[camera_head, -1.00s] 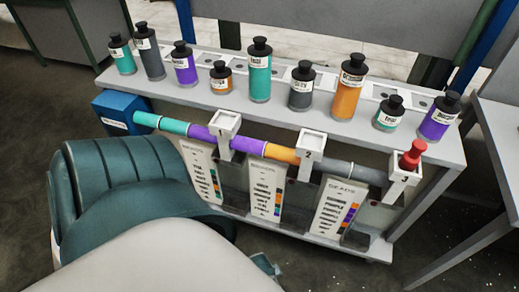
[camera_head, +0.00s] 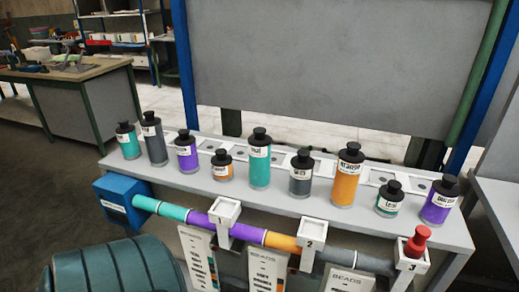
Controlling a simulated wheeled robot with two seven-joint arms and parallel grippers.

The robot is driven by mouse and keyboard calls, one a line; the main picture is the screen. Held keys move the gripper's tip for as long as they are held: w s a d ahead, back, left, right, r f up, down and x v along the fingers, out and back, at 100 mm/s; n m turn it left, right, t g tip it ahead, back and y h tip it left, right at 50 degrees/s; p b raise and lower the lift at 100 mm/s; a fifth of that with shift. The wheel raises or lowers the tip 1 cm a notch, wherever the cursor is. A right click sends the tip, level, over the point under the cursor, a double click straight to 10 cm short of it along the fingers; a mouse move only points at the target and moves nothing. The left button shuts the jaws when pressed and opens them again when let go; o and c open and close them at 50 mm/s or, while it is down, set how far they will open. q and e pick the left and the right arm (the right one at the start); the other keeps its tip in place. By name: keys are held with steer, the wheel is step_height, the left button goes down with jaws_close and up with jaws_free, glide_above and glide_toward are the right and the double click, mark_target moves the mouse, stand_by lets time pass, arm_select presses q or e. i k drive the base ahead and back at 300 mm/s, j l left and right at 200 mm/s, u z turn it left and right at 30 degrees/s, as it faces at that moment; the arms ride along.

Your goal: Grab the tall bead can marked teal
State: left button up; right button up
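The tall teal can (camera_head: 260,160) stands upright near the middle of the white shelf top (camera_head: 330,211). It has a black cap and a white label, and is clearly taller than the other two teal cans. One smaller teal can (camera_head: 128,142) is at the far left of the row. A short can with teal on it (camera_head: 388,200) is toward the right end. Neither of my grippers shows in the head view.
Close to the tall teal can stand a small orange can (camera_head: 222,165) and a grey can (camera_head: 301,174). A tall orange can (camera_head: 346,177) is further right. Below the shelf's front edge run a coloured pipe (camera_head: 280,241) and numbered white funnels (camera_head: 222,218). A grey panel (camera_head: 335,65) rises behind.

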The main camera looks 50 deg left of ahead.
mark_target(260, 144)
steer(key=i+u, duration=0.1)
steer(key=i, duration=0.4)
steer(key=u, duration=1.85)
